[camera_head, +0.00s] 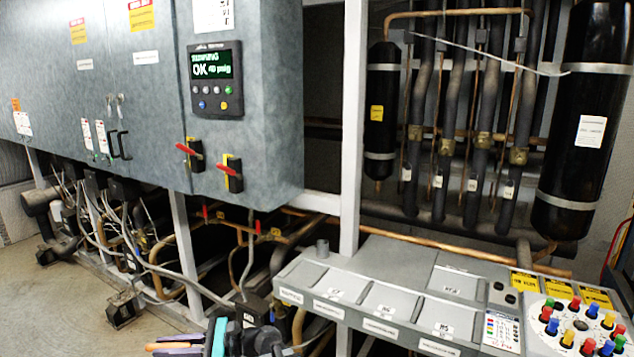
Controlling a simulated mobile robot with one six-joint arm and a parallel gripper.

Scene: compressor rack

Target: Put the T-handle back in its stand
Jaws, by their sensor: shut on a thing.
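My gripper (236,337), dark and partly cut off, is low in the picture, left of the grey bench panel. A teal upright piece (218,338) and thin orange, blue and pink bars (176,347) show at its left side. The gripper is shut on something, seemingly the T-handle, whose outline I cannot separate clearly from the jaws.
The grey panel (402,290) has shallow labelled compartments and coloured knobs (585,322) at right. A grey control cabinet (248,120) hangs at left above pipes and cables. Black cylinders (590,110) stand at back right.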

